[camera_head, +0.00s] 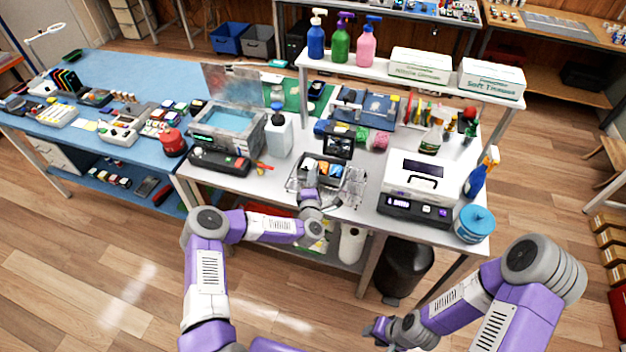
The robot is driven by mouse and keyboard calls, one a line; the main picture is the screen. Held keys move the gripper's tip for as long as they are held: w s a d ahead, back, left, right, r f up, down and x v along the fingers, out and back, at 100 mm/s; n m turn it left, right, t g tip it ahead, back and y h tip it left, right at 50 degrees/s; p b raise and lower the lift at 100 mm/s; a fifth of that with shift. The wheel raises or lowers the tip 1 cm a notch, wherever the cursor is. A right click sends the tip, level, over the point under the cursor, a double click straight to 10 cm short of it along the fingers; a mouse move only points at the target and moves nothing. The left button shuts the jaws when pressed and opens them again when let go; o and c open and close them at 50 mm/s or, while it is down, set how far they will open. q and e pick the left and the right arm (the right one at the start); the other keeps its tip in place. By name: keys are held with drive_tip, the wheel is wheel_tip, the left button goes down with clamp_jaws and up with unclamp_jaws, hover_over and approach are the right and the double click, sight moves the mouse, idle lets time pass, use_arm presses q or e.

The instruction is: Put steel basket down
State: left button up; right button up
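The steel basket (354,184) is a small wire basket at the front edge of the white table, in the middle of the head view. Several phones or flat coloured items (322,167) lie in it. My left gripper (312,192) is at the basket's front side, and its fingers overlap the rim. The fingers are too small and hidden to show whether they are shut on it. I cannot tell whether the basket rests on the table or hangs just above it. My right gripper (374,328) is low in front of the table, over the floor, away from the basket.
An ultrasonic-type tank (228,130) and a white bottle (279,132) stand left of the basket. A small screen (338,146) stands behind it. A white box-like device (420,180) and a blue tub (474,223) are to the right. A black bin (403,270) stands below.

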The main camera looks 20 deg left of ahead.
use_arm(q)
drive_tip(key=o, duration=0.4)
drive_tip(key=shift+r, duration=0.2)
drive_tip(key=v, duration=1.2)
drive_tip(key=s+d+f+m+g+h, duration=0.7)
drive_tip(key=s+d+f+m+h, duration=0.25)
drive_tip(key=m, duration=0.35)
drive_tip(key=s+a+f+m+g, duration=0.1)
drive_tip(key=s+f+m+g, duration=0.1)
drive_tip(key=s+g, duration=0.3)
drive_tip(key=s+a+f+m+g+y, duration=0.1)
drive_tip(key=s+m+g, duration=0.3)
drive_tip(key=s, duration=0.8)
drive_tip(key=shift+s+a+f+m+g+p, duration=0.3)
drive_tip(key=shift+s+f+m+g, duration=0.1)
drive_tip(key=shift+f+m, duration=0.25)
